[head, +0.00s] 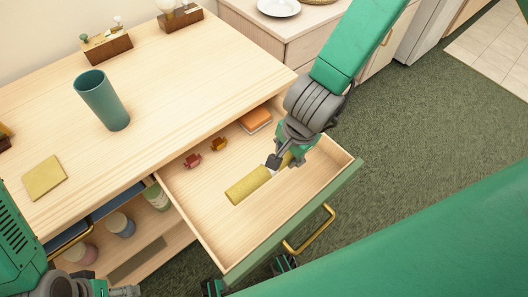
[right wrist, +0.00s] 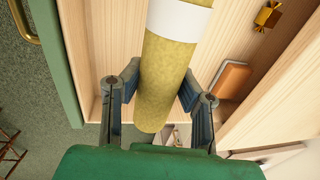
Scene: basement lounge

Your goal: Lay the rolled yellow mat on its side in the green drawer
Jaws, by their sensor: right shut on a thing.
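The rolled yellow mat (head: 247,186) is on its side within the open green drawer (head: 314,213), low over or on its pale wooden floor; I cannot tell whether it touches. My right gripper (head: 275,162) is shut on the mat, with a finger on each side of the roll. In the right wrist view the mat (right wrist: 165,75) runs between the fingers and has a white band (right wrist: 180,17) around it. The gripper hides part of the mat in the head view. My left arm is at the lower left edge; its gripper's jaws are unclear.
The drawer also holds an orange-brown block (head: 255,120), a red wrapped piece (head: 192,160) and a gold one (head: 219,144). A teal cup (head: 103,101) and a yellow square (head: 44,177) are on the wooden top. Bare drawer floor lies left of the mat.

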